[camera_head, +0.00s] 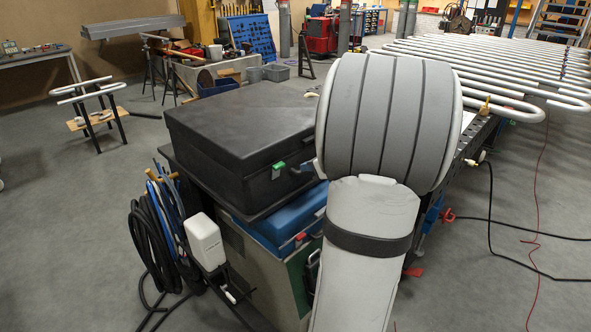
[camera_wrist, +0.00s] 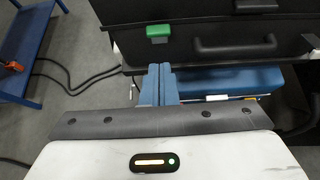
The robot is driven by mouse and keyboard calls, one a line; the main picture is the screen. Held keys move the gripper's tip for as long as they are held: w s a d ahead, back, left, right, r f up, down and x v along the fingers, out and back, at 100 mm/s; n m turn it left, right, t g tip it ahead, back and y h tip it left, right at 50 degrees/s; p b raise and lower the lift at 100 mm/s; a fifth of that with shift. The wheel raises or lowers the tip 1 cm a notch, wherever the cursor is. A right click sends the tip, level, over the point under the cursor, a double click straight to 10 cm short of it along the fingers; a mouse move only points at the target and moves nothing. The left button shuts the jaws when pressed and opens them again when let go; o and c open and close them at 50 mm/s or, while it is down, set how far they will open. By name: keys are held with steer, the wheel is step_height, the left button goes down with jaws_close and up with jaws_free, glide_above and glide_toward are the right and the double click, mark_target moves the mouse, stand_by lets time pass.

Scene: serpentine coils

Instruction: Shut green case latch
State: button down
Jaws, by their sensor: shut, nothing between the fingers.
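The black case (camera_head: 240,140) lies with its lid down on top of a stack, and its front shows in the wrist view (camera_wrist: 200,18). The green latch (camera_head: 279,166) is on its front, and in the wrist view it is a green block (camera_wrist: 159,31) left of the black carry handle (camera_wrist: 236,48). I cannot tell whether the latch is fastened. My gripper (camera_wrist: 158,70) has its two blue fingers together and empty. In the picture the fingertips are just below the latch, with a visible gap.
A blue case (camera_head: 285,220) with a red latch (camera_head: 300,237) lies under the black case. A white canister (camera_head: 205,241) and coiled hoses (camera_head: 160,235) are at the left. A bench with bent pipes (camera_head: 490,70) stands at the right. Black cable (camera_wrist: 75,80) lies on the floor.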

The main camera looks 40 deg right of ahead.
steer(key=v, duration=0.5)
steer(key=shift+w+r, duration=0.1)
stand_by(0.5)
steer(key=s+a+f+n+g+y, duration=0.2)
steer(key=a+n+g, duration=0.4)
steer(key=a+n, duration=1.2)
steer(key=s+a+f+n+g+h, duration=0.2)
steer(key=s+a+f+n+h, duration=0.1)
steer(key=s+a+n, duration=0.8)
steer(key=a+n, duration=0.1)
steer(key=n, duration=0.4)
steer(key=shift+s+a+h, duration=0.25)
steer(key=shift+a+h, duration=0.15)
steer(key=shift+f, duration=0.15)
